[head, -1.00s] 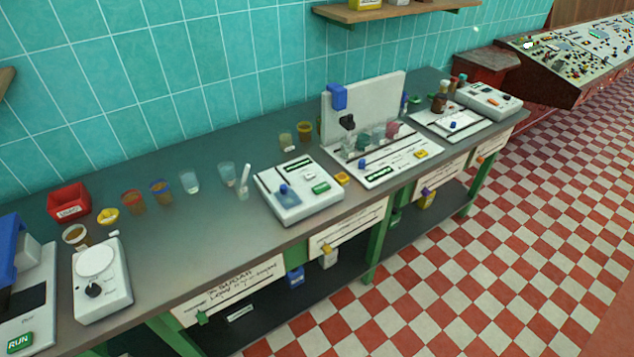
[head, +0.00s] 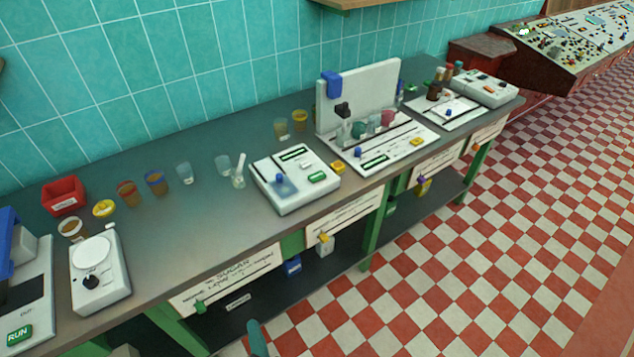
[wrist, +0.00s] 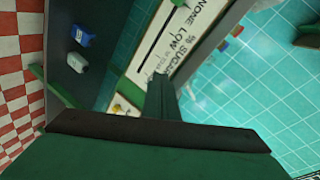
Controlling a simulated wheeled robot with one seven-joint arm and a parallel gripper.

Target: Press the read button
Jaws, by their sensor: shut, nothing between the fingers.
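A white instrument (head: 294,179) with a blue knob-like part (head: 283,184), a dark display strip and a green button (head: 317,177) stands at the middle of the bench. The button's label is too small to read. Another green button (head: 19,334), marked RUN, is on the machine at the far left. My gripper (wrist: 161,97) is shut and empty in the wrist view. It is in front of the bench, beside the sugar-slider panel (wrist: 180,40), apart from the buttons. A teal tip (head: 258,338) at the head view's bottom edge seems to be part of my arm.
The grey bench (head: 215,215) also holds several cups, a red bin (head: 63,196), a white dial device (head: 98,272) and a white backboard station (head: 360,95). Slider panels line its front above a lower shelf. The checkered floor (head: 420,290) in front is clear.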

